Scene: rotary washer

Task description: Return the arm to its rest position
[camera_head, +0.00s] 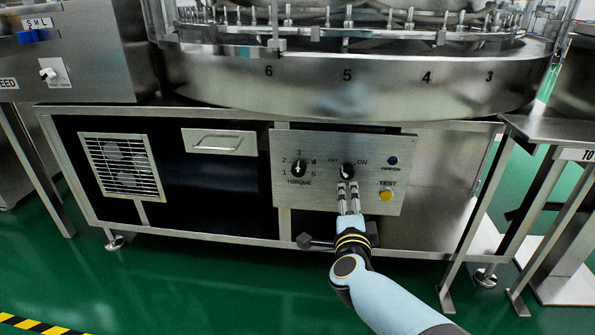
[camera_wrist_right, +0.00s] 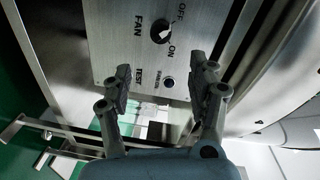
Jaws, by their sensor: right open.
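My right gripper (camera_head: 348,187) is in front of the control panel (camera_head: 322,190), just below the black OFF/ON knob (camera_head: 347,171). In the right wrist view, the right gripper (camera_wrist_right: 160,80) has its two fingers spread apart, with nothing between them. The knob also shows in that view (camera_wrist_right: 161,31), beyond the fingertips and apart from them. My right arm reaches up from the bottom right of the head view. My left gripper is in neither view.
The panel also carries a TORQUE knob (camera_head: 298,168), a dark FAN ON lamp (camera_head: 392,160) and a yellow TEST button (camera_head: 385,195). The numbered rotary drum (camera_head: 310,85) overhangs above. Metal table legs (camera_head: 482,215) stand to the right. Green floor (camera_head: 200,285) is open at the front left.

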